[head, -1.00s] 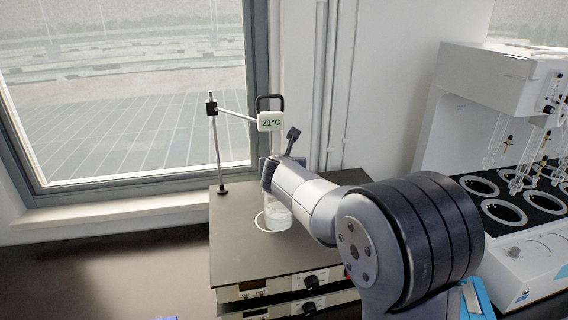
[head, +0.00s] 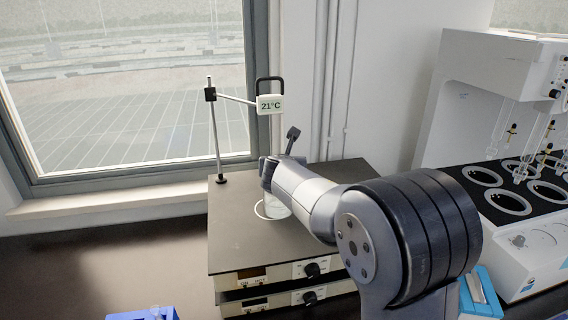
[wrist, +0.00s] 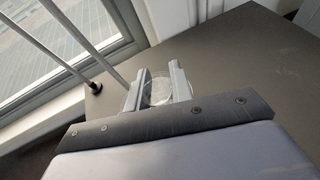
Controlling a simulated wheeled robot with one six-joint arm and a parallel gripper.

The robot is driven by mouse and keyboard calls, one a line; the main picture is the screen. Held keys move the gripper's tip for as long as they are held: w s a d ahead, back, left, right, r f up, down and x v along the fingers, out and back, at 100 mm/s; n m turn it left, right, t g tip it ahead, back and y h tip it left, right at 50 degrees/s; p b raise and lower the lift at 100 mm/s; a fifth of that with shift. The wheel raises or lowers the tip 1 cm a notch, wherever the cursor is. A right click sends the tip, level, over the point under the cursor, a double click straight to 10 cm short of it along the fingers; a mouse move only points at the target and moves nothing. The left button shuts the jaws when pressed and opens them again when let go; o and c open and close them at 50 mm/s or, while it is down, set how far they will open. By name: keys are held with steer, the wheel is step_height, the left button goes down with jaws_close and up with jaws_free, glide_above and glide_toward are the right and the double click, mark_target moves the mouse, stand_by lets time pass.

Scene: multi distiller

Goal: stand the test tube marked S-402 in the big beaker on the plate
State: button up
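The big glass beaker (head: 275,209) stands on the dark top of the hot plate (head: 240,240), partly hidden behind my gripper and wrist. My gripper (head: 268,172) is at the beaker, pointing down over it. In the wrist view the two fingers of my gripper (wrist: 155,84) are spread apart, and the clear round glass of the beaker (wrist: 158,93) shows between and beyond them. I see no test tube between the fingers, and no S-402 mark is readable in any view.
A stand rod (head: 216,130) with a 21°C display (head: 270,104) rises at the plate's back left, near my gripper. The white distiller (head: 520,245) stands at right. A blue rack (head: 145,314) shows at the bottom edge. The left bench is clear.

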steer(key=o, duration=0.5)
steer(key=shift+d, duration=0.1)
steer(key=shift+a+r, duration=0.2)
stand_by(0.5)
step_height(320, 180, up, 5)
steer(key=p, duration=0.5)
steer(key=shift+r, duration=0.1)
stand_by(0.6)
steer(key=v, duration=1)
steer(key=shift+s+d+b, duration=0.25)
steer(key=shift+s+b, duration=0.1)
steer(key=shift+b, duration=0.05)
